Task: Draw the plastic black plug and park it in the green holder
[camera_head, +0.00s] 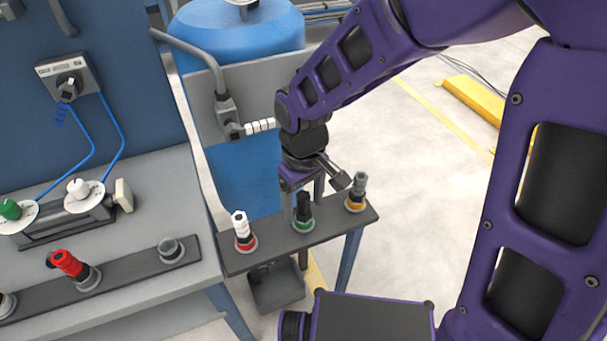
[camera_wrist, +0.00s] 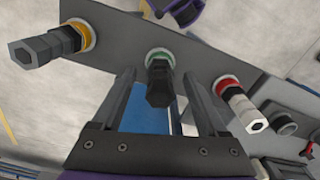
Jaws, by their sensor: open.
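The black plug (camera_head: 304,207) stands upright in the green holder (camera_head: 303,225), the middle one on the small side stand. In the wrist view the black plug (camera_wrist: 159,88) sits in the green ring (camera_wrist: 159,55). My gripper (camera_wrist: 158,75) is open, one finger on each side of the plug, with a visible gap to both.
A white plug (camera_head: 240,228) stands in the red holder and a grey plug (camera_head: 358,186) in the yellow holder, either side. On the bench, a red plug (camera_head: 68,265) leans in a holder beside an empty grey holder (camera_head: 172,250). A blue tank (camera_head: 237,35) stands behind.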

